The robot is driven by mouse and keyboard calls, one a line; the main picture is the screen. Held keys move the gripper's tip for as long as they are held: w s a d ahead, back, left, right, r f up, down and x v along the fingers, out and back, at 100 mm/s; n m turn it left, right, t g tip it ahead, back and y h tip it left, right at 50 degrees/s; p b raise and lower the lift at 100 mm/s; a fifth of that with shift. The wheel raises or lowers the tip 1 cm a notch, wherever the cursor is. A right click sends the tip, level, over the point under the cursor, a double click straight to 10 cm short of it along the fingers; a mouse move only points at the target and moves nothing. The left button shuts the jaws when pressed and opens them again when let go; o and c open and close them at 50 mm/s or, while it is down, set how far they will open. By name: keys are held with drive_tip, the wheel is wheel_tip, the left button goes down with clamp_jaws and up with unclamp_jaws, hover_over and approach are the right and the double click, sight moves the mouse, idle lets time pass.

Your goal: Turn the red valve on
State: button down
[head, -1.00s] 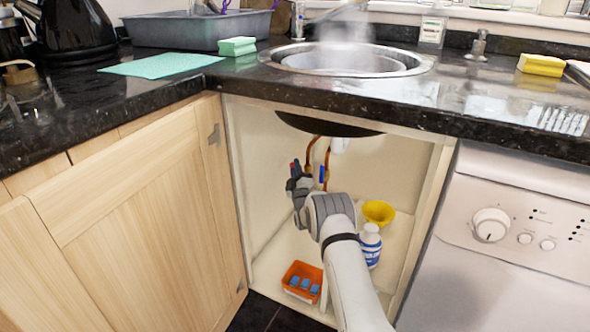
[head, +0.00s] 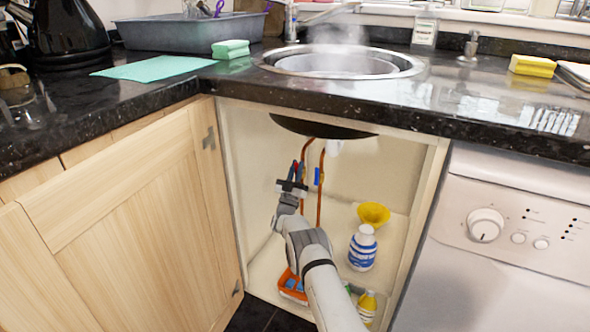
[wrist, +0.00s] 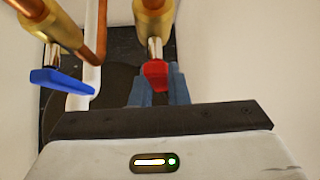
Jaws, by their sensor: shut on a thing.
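The red valve (wrist: 155,74) has a red lever handle on a brass and copper pipe. In the wrist view its end lies between the two blue-grey fingers of my gripper (wrist: 158,88), which are shut on it. In the head view the red handle (head: 295,167) is small, at the left copper pipe under the sink, with my gripper (head: 296,176) around it from below. The blue valve (wrist: 62,80) sits to the left in the wrist view, its lever sideways and clear of my fingers. It also shows in the head view (head: 319,176).
Inside the cupboard stand a yellow funnel (head: 374,214), a blue-and-white bottle (head: 362,248), a yellow bottle (head: 367,304) and an orange tray (head: 290,291) partly behind my arm. The cupboard door (head: 140,230) is open at left. The sink (head: 340,64) steams above.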

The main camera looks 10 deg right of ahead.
drive_tip(key=shift+s+d+m+g+h, duration=0.15)
drive_tip(key=shift+m+g+h, duration=0.3)
drive_tip(key=shift+m+h, duration=0.3)
drive_tip(key=shift+w+d+m+g+h, duration=0.15)
drive_tip(key=shift+m+g+h, duration=0.3)
drive_tip(key=shift+m+h, duration=0.25)
drive_tip(key=shift+s+m, duration=0.1)
drive_tip(key=shift+m, duration=0.15)
drive_tip(key=c, duration=1.4)
unclamp_jaws()
drive_tip(key=shift+a, duration=0.1)
drive_tip(key=shift+s+a+f, duration=0.15)
drive_tip(key=shift+s+f, duration=0.05)
drive_tip(key=p+v, duration=0.3)
drive_tip(key=v, duration=0.4)
